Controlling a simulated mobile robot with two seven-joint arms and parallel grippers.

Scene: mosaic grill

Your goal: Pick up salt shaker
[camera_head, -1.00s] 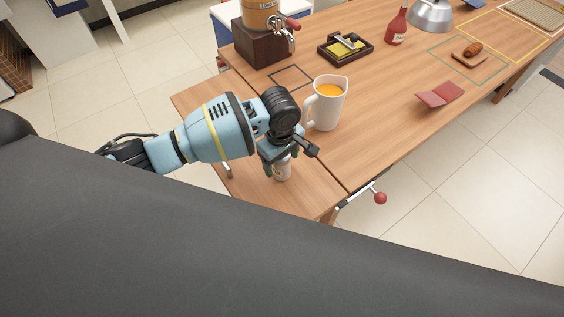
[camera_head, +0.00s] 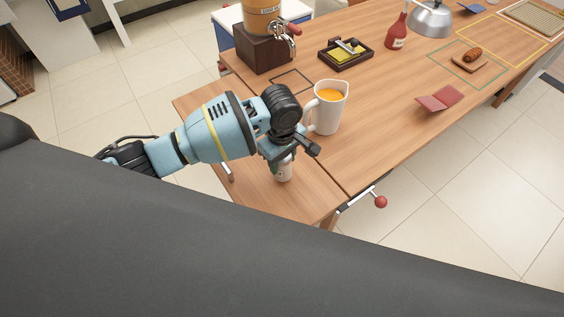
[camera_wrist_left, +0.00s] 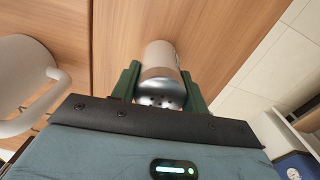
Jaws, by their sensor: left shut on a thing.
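The salt shaker (camera_head: 283,172) is a small pale cylinder with a shiny metal top full of holes. It is at the near end of the wooden table in the head view, partly hidden by my gripper. In the left wrist view the shaker (camera_wrist_left: 160,75) sits between the two green fingers. My left gripper (camera_head: 280,161) is shut on the shaker near its top; it also shows in the left wrist view (camera_wrist_left: 160,85). I cannot tell whether the shaker's base touches the table. My right gripper is not in view.
A white pitcher (camera_head: 328,112) of orange liquid stands just beyond my gripper. A wooden-based dispenser (camera_head: 262,50), a dark tray (camera_head: 346,55), a red bottle (camera_head: 396,33) and a red folded card (camera_head: 440,98) are farther off. A red-knobbed lever (camera_head: 380,201) juts from the table edge.

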